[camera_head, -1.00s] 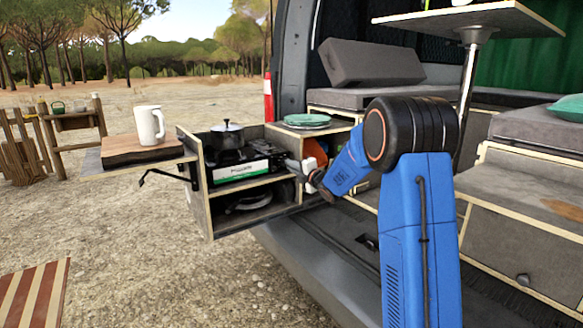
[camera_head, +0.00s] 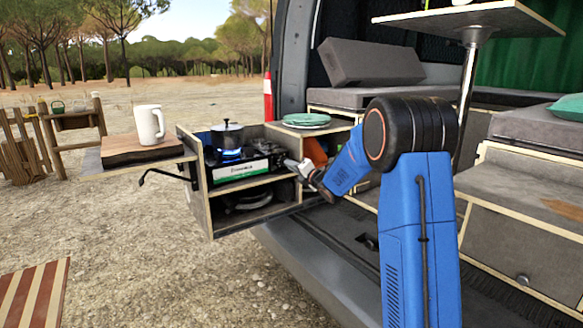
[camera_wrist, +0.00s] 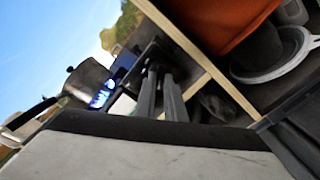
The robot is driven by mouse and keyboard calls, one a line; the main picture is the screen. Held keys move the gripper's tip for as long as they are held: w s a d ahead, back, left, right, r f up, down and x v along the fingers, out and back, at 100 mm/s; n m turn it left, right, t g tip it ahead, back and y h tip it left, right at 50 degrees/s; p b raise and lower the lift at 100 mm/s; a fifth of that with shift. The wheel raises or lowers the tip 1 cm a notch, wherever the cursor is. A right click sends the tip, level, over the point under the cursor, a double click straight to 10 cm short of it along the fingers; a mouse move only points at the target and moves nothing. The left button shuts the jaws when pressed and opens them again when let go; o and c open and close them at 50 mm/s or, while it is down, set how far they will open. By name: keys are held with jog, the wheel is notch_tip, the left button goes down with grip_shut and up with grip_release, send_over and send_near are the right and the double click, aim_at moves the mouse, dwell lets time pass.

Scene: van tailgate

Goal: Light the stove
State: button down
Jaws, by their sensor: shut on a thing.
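The stove (camera_head: 238,172), with a white and green front, sits in the top bay of the slide-out kitchen box. A blue flame (camera_head: 230,155) burns under the dark lidded pot (camera_head: 228,136); the flame also shows in the wrist view (camera_wrist: 101,98). My gripper (camera_head: 290,164) is at the right end of the stove's front. In the wrist view its two dark fingers (camera_wrist: 160,92) are close together and shut on the stove knob, which they hide.
A white mug (camera_head: 149,125) stands on the wooden board at left. Green plates (camera_head: 306,120) lie on the box's right top. An orange object (camera_wrist: 215,22) is in the compartment beside my gripper. The box's divider is close to my fingers.

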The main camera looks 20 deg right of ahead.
jog(key=shift+f, duration=0.15)
jog(key=c, duration=1.8)
grip_release()
jog(key=shift+s, duration=0.15)
jog(key=v, duration=1.7)
jog(key=shift+s+d, duration=0.1)
